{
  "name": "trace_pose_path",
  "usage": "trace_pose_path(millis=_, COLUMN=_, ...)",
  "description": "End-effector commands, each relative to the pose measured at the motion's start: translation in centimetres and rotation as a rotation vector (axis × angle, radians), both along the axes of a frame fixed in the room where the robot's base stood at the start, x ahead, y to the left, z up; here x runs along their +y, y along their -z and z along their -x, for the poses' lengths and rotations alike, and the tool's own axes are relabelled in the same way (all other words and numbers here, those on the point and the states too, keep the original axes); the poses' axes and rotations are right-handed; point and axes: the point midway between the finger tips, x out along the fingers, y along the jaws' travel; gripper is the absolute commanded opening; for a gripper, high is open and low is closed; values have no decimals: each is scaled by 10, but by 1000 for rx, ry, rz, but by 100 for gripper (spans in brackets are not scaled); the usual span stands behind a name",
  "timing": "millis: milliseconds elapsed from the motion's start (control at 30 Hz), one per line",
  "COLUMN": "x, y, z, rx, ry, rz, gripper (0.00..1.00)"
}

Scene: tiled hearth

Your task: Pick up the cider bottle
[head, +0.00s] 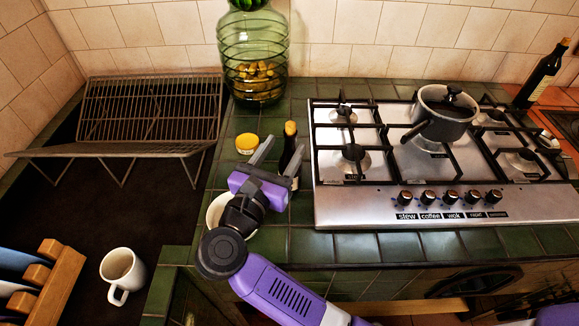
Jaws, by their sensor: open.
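A small dark bottle with an orange-yellow cap (290,129) stands on the green tiled counter, left of the gas hob. A second, taller dark bottle (541,77) with a light label stands at the back right, past the hob. I cannot read a label on either, so I cannot tell which holds cider. My gripper (283,146) is open, its two fingers pointing away toward the back wall. The small bottle shows between the fingertips in the picture. Whether they touch it is unclear. Its lower part is partly hidden by my gripper.
A yellow-lidded jar (247,143) stands just left of the fingers. A white bowl (216,206) is partly hidden by my wrist. The steel hob (380,200) carries a pot (440,125). A green glass jar (253,60) stands behind; a wire rack (150,105) and mug (121,272) are left.

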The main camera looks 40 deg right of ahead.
Motion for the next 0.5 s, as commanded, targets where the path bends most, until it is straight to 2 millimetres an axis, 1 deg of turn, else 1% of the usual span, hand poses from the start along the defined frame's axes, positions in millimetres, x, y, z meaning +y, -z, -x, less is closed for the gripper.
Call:
trace_pose_path(millis=100, x=-17, y=-5, z=-7, rx=1, ry=5, rz=1, gripper=53)
trace_pose_path(millis=300, x=-38, y=-3, z=-17, rx=1, ry=2, rz=1, gripper=53)
trace_pose_path(millis=500, x=-42, y=-2, z=-19, rx=1, ry=-1, rz=1, gripper=53)
